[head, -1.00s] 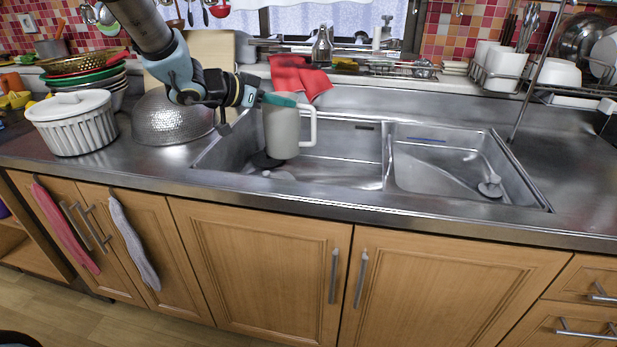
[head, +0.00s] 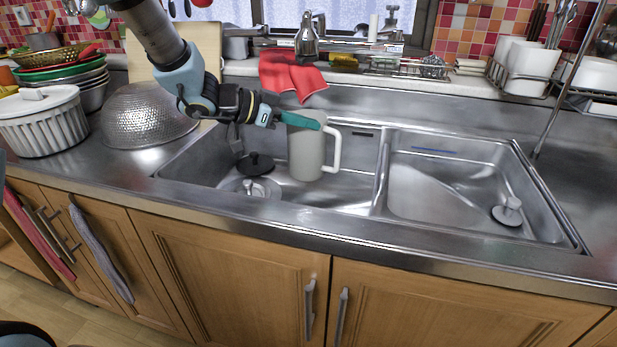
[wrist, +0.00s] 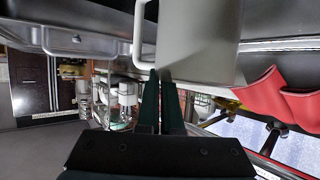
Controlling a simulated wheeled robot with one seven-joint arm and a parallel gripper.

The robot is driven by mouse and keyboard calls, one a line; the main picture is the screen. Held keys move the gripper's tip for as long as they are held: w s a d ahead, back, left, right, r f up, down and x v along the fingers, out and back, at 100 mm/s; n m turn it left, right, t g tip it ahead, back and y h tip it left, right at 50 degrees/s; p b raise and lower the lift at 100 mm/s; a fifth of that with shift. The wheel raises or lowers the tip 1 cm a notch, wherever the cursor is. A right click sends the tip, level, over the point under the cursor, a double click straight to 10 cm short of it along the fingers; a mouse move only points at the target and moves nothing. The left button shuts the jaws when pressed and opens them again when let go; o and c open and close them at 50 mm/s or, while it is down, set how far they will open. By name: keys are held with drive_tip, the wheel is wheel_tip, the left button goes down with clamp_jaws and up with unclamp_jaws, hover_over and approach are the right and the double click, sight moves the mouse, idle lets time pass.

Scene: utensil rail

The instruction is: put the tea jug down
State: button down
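The tea jug (head: 306,152) is a pale grey, upright cylinder with a handle on its right side. It is over the left sink basin (head: 345,195); I cannot tell whether its base touches the basin floor. My gripper (head: 304,120) is at the jug's top, its teal fingers nearly together on the rim. In the wrist view the jug (wrist: 200,40) fills the top middle, its handle to the left, and the fingertips of my gripper (wrist: 160,78) meet its edge. The jug's inside is hidden.
A black stopper (head: 255,164) and a drain (head: 258,188) lie left of the jug. The right basin (head: 450,185) is clear but for its drain. A metal colander (head: 148,115) and a white ribbed pot (head: 42,125) stand left. A red cloth (head: 292,75) and the tap (head: 307,42) are behind.

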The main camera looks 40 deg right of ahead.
sight(304, 152)
drive_tip(key=shift+f, duration=3.85)
drive_tip(key=c, duration=1.5)
unclamp_jaws()
drive_tip(key=shift+f, duration=0.2)
drive_tip(key=shift+c, duration=0.2)
drive_tip(key=o, duration=0.5)
drive_tip(key=shift+c, duration=0.2)
drive_tip(key=shift+r, duration=0.1)
drive_tip(key=shift+r, duration=0.2)
drive_tip(key=v, duration=1.2)
